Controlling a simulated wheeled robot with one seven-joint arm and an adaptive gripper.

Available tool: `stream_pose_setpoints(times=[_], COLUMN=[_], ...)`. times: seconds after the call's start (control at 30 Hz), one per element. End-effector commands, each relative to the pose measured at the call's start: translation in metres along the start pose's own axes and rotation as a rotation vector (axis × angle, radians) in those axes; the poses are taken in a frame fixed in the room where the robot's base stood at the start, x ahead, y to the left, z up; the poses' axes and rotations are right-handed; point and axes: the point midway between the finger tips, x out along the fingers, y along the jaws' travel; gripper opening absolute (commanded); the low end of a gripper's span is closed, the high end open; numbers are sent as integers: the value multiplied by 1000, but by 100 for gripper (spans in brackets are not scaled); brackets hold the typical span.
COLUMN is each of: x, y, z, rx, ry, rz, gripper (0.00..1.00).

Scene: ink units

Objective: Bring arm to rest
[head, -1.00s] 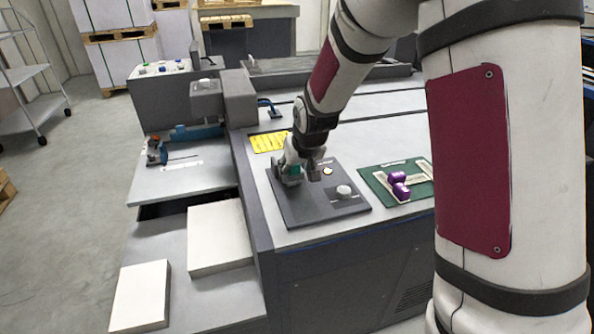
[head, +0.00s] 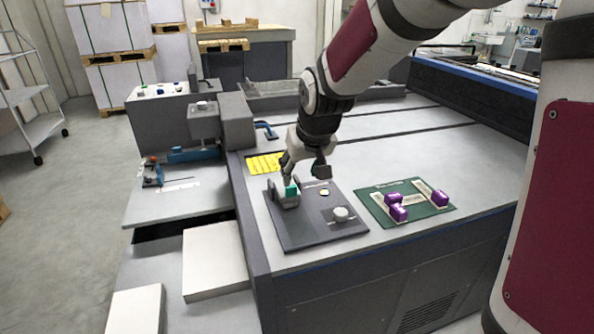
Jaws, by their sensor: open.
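My gripper (head: 305,172) is open and empty. It hangs over the back of a dark panel (head: 292,236) on the machine's top, near a small teal-green block (head: 291,190) in a grey holder (head: 284,203) at the panel's left. A fingertip overlaps the block's upper edge in this view, and I cannot tell whether they touch. My arm (head: 322,106) reaches in from the upper right.
A pale knob (head: 341,214) stands up from the panel. A green mat (head: 433,207) to the right bears purple blocks (head: 440,198) and pale rails. A yellow label (head: 264,164) lies behind the panel. The machine top (head: 480,150) is clear at right.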

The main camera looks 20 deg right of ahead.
Motion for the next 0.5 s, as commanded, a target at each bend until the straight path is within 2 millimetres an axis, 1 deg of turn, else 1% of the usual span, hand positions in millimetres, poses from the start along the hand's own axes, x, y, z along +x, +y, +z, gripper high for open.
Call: stream_pose_setpoints(times=[0.23,0.3,0.37,0.47,0.5], x=[0,-6,-19,-56,-74], y=[0,0,0,1,1], z=[0,1,5,18,25], rx=[0,0,-1,-3,-3], ry=[0,0,-2,-10,-15], rz=[0,1,2,7,9], gripper=[47,47,47,47,47])
